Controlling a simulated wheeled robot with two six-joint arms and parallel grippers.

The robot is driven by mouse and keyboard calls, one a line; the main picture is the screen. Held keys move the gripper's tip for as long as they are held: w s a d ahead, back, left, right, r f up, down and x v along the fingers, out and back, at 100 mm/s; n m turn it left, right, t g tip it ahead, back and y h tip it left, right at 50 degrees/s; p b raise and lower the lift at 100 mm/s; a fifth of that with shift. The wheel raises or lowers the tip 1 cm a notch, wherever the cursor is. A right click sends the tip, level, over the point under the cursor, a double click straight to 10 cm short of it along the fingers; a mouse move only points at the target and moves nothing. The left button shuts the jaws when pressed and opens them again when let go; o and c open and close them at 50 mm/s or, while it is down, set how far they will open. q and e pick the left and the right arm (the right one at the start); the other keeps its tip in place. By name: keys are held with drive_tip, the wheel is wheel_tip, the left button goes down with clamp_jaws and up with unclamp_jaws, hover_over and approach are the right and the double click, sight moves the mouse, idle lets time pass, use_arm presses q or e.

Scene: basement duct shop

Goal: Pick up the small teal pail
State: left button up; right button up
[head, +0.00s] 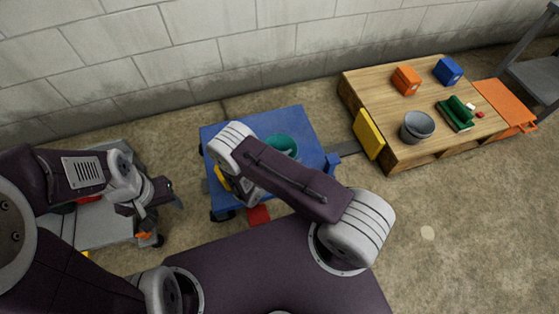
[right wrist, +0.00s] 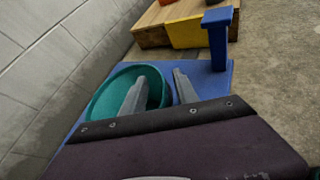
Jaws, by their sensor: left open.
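The small teal pail (head: 283,146) stands on the blue cart top (head: 290,118), partly hidden by my right arm in the head view. In the right wrist view the pail (right wrist: 105,103) shows its open mouth and rim. My right gripper (right wrist: 160,76) is open at the pail, its two fingers apart. One finger overlaps the pail's mouth and the other is just beyond the rim on the right; contact is unclear. In the head view my right gripper is hidden behind its arm. My left gripper (head: 176,193) is open and empty, left of the cart.
A wooden platform (head: 366,90) at the right holds a grey bucket (head: 417,127), an orange box (head: 406,80), a blue box (head: 448,71) and a green item (head: 455,114). A yellow panel (head: 368,134) leans at its side. A block wall (head: 200,50) runs behind the cart.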

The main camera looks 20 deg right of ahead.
clamp_jaws()
idle(1.4)
